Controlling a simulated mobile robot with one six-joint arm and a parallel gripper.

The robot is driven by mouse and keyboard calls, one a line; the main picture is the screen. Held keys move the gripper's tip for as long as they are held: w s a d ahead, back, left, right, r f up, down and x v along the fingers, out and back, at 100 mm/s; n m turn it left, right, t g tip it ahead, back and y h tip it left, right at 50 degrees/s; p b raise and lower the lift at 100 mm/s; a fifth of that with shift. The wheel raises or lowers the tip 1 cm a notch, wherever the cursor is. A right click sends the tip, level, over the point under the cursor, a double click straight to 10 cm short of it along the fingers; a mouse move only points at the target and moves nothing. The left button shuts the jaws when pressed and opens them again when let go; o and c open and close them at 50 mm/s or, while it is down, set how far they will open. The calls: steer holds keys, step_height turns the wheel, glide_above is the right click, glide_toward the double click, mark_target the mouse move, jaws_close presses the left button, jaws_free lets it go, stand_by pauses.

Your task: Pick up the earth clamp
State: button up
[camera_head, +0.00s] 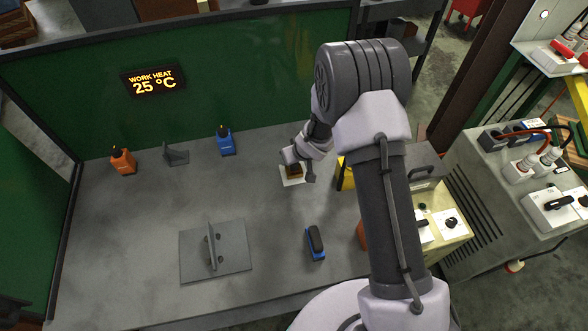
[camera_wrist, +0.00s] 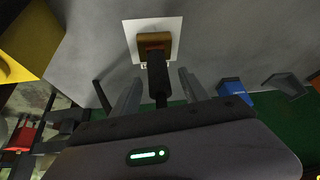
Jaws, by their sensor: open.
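What looks like the earth clamp (camera_wrist: 155,43), a brass-coloured block with a red mark and a black handle, sits on a white square card (camera_wrist: 131,28) in the wrist view. In the head view the clamp (camera_head: 294,171) shows on the bench, partly hidden by my gripper. My gripper (camera_wrist: 160,78) is open, with its two fingers on either side of the black handle. I cannot tell if either finger touches it. In the head view my gripper (camera_head: 299,163) is right over the card.
An orange bottle-like item (camera_head: 122,161), a dark bracket (camera_head: 176,154) and a blue item (camera_head: 225,140) stand along the green screen. A plate with an upright fin (camera_head: 214,250) and a blue-black tool (camera_head: 315,243) lie nearer. A yellow object (camera_head: 346,174) stands close right of my gripper.

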jaws_close()
stand_by(1.3)
